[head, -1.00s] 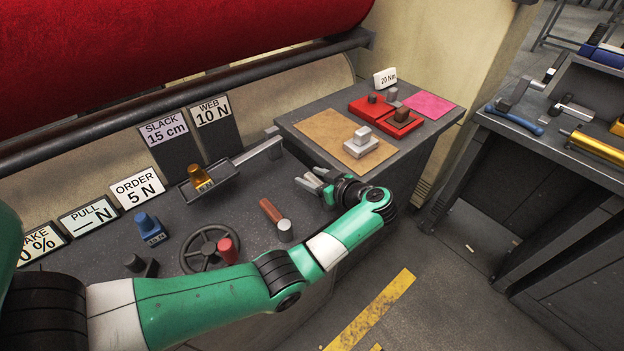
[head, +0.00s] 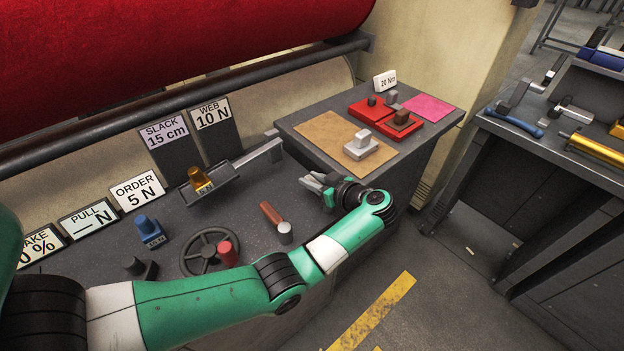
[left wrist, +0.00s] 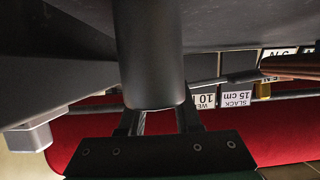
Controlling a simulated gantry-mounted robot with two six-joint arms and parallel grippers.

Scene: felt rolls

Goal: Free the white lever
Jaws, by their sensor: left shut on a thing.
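My left gripper (head: 313,181) is at the right part of the grey console, left of the side table. It is shut, and the left wrist view shows a dark grey cylinder (left wrist: 150,55) between its fingers. The cylinder is in shadow; I cannot tell whether it is the white lever. In the head view the held part is too small to make out. Nearer the console's front stands a short pale grey cylinder (head: 285,232), beside a reddish-brown bar (head: 270,212). My right gripper is not in view.
A handwheel (head: 193,262) with a red knob (head: 228,254) and a blue weight (head: 149,230) stand on the console. A gold weight (head: 200,179) sits on a tray. The side table (head: 405,165) carries a pale block (head: 361,145) and red trays (head: 402,127).

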